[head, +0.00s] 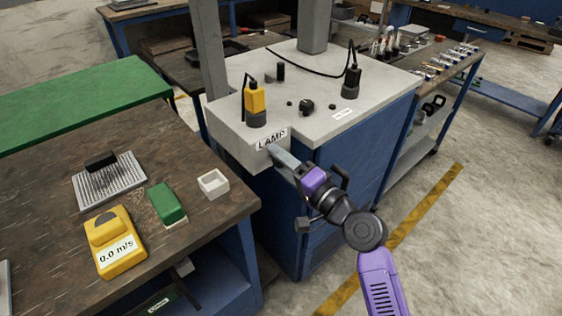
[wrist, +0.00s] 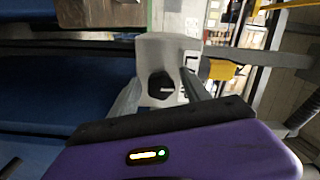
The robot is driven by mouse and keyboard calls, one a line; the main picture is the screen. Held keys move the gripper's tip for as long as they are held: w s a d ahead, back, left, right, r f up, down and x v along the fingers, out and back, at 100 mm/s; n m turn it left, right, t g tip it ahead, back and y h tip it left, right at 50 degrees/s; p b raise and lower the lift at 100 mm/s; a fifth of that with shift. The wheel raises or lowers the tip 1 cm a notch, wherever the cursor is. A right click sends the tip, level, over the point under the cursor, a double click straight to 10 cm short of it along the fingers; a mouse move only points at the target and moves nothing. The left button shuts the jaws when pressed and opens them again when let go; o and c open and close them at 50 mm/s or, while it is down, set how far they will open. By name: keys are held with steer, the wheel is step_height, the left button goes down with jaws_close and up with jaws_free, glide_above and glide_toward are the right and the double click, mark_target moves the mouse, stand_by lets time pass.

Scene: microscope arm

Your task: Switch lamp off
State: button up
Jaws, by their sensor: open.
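The LAMP label (head: 271,138) is on the front of a light grey cabinet top, below a yellow and black device (head: 255,100) with a cable. My gripper (head: 273,151) is at that front face, just under the label. In the wrist view a dark round knob (wrist: 161,86) with a pale mark sits on the pale face. It lies between the two spread fingers of my gripper (wrist: 161,96). The fingers are open, one on each side of the knob; I cannot tell whether they touch it. In the head view my gripper hides the knob.
The grey cabinet top (head: 310,125) also carries a small black knob (head: 307,105) and a black cabled device (head: 352,80).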

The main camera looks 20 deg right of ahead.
steer(key=v, duration=0.7)
steer(key=shift+s+b, duration=0.35)
steer(key=shift+b, duration=0.1)
steer(key=shift+d, duration=0.1)
